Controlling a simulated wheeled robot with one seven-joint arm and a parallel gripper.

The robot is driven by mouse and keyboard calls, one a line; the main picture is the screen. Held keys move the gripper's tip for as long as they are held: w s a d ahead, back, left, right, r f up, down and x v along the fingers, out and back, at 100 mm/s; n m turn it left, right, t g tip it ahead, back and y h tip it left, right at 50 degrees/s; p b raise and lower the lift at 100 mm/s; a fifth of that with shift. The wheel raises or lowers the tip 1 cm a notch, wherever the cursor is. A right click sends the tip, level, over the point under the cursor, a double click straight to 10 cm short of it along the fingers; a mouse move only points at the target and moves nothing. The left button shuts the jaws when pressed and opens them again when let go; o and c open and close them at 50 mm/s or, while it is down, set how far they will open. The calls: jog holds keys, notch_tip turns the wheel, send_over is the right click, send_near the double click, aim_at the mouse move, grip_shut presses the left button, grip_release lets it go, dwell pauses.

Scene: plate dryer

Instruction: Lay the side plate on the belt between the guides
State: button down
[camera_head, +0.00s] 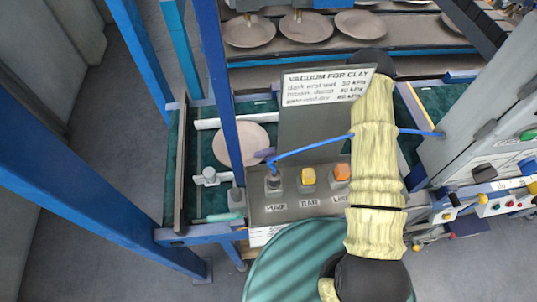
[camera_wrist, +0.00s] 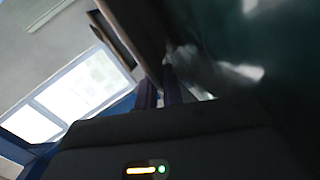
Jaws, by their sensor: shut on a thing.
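The side plate (camera_head: 238,145), pale pinkish and round, is over the dark green belt (camera_head: 198,145) in the head view. I cannot tell whether it touches the belt. My gripper (camera_head: 265,153) shows only as small purple fingertips at the plate's right rim; the rest is hidden behind the control panel. In the wrist view the purple fingers (camera_wrist: 161,90) are close together, shut on the plate's rim; the view is dark and blurred. A white guide bar (camera_head: 207,124) runs along the belt's far side. The near guide is partly hidden by the panel.
The control panel (camera_head: 308,208) with a sign (camera_head: 325,86) and several buttons stands right of the plate. A blue post (camera_head: 216,80) crosses in front of the belt. Several other plates (camera_head: 304,26) lie on a rack behind. A teal round surface (camera_head: 285,265) is in front.

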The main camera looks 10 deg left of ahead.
jog(key=shift+s+d+f, duration=0.1)
jog(key=shift+s+f, duration=0.25)
jog(key=shift+f, duration=0.45)
jog(key=shift+d+f+b, duration=0.1)
jog(key=shift+f+b, duration=0.05)
jog(key=shift+b, duration=0.15)
jog(key=c, duration=1.5)
grip_release()
jog(key=shift+o, duration=0.2)
jog(key=shift+d, duration=0.15)
jog(key=shift+w+d+r+p, duration=0.15)
jog(key=shift+d+r+p, duration=0.15)
jog(key=shift+d+p, duration=0.1)
jog(key=p+v, duration=0.1)
jog(key=v, duration=0.2)
jog(key=r+p+v, duration=0.1)
jog(key=v, duration=0.2)
jog(key=shift+w+r+p, duration=0.2)
jog(key=shift+p, duration=0.1)
jog(key=shift+d+r, duration=0.25)
jog(key=shift+d, duration=0.05)
